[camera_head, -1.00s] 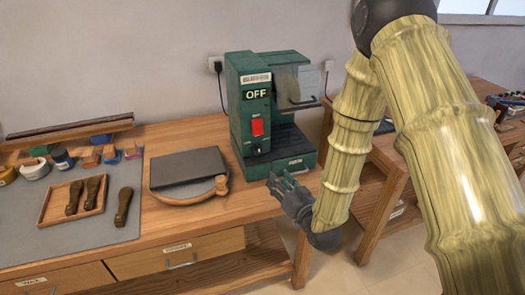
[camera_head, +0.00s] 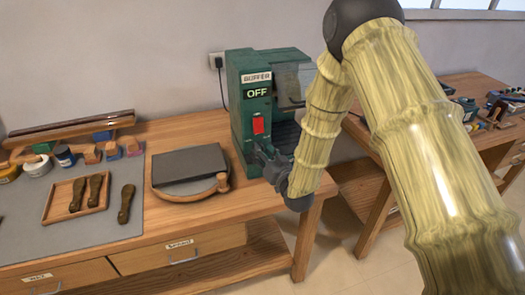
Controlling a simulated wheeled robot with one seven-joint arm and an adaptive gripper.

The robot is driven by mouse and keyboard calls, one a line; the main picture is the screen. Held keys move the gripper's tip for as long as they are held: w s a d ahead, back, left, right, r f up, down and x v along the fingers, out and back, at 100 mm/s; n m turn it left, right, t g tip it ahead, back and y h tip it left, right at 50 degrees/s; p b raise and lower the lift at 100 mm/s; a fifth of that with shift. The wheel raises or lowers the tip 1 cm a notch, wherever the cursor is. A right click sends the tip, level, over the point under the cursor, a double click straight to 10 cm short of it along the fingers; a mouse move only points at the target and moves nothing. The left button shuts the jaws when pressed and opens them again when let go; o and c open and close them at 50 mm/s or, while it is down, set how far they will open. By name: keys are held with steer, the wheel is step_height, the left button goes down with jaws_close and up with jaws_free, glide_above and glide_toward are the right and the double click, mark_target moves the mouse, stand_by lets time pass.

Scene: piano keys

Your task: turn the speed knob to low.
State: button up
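A green machine labelled BUFFER (camera_head: 240,120) stands on the wooden workbench near its right end. Its display (camera_head: 257,93) reads OFF, and a red switch (camera_head: 258,124) sits below it. The small knob low on its front, visible earlier, is now hidden behind or beside my gripper. My gripper (camera_head: 262,156) is dark and small in the picture, at the lower front of the machine, just below the red switch. Whether it touches the machine or the knob I cannot tell, nor whether its fingers are apart.
A dark slab on a round wooden board (camera_head: 218,187) lies left of the machine. A wooden tray (camera_head: 54,208) with tool handles sits on a grey mat further left. A second bench (camera_head: 440,95) stands at the right, with a floor gap between.

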steer(key=shift+w+a, duration=0.1)
steer(key=shift+w, duration=0.05)
steer(key=c, duration=0.8)
steer(key=shift+o, duration=0.2)
steer(key=shift+n, duration=0.4)
steer(key=shift+r+n+g+h+b, duration=0.15)
steer(key=shift+n+g+h+b, duration=0.2)
steer(key=shift+n+b, duration=2.25)
steer(key=shift+n+p, duration=0.6)
steer(key=shift+n, duration=0.1)
